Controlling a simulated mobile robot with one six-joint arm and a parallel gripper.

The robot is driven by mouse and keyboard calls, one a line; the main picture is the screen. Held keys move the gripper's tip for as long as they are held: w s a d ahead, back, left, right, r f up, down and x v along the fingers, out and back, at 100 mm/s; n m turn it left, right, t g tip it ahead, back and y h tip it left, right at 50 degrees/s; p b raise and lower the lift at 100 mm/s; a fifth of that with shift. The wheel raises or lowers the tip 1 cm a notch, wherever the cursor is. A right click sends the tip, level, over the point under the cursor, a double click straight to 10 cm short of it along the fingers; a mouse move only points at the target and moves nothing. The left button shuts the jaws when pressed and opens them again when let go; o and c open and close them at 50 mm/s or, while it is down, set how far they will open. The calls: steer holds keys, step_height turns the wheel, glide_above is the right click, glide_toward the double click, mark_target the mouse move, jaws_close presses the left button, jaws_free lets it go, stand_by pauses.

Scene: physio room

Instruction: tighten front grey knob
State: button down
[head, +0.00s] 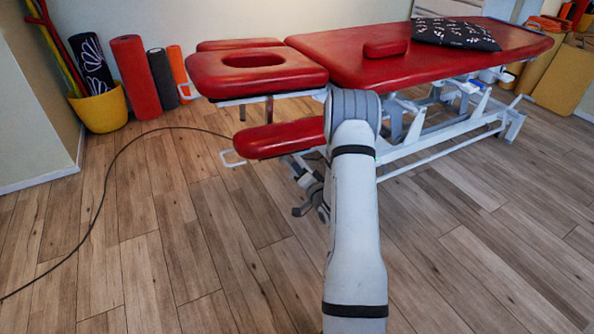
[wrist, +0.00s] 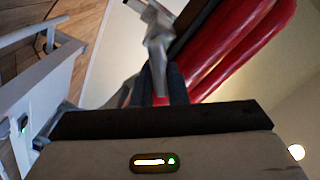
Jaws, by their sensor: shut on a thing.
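In the wrist view, the two dark fingers of my gripper (wrist: 162,86) are closed around a light grey knob (wrist: 157,48) with projecting arms. The knob stands out past the fingertips, below the red padding (wrist: 235,50) of the treatment table. In the head view, my arm hides my gripper and the held knob. The table's red headrest (head: 255,72) and lower red arm pad (head: 280,138) show left of my arm. Dark grey parts (head: 306,195) sit below the arm pad; I cannot tell exactly what they are.
The table's white frame (head: 440,140) runs off to the right behind my arm. A black cable (head: 105,185) lies on the wooden floor at left. A yellow bucket (head: 100,112) and upright rolls (head: 135,75) stand by the wall. The floor in front is clear.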

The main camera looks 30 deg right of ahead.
steer(key=m, duration=0.4)
steer(key=shift+f, duration=0.35)
steer(key=shift+f+m+p, duration=0.2)
steer(key=shift+m+p, duration=0.25)
steer(key=shift+m, duration=1.65)
steer(key=c, duration=1.5)
jaws_free()
steer(key=shift+o, duration=0.2)
steer(key=s+p, duration=0.2)
steer(key=s, duration=0.5)
steer(key=shift+s+d, duration=0.15)
steer(key=shift+s, duration=0.25)
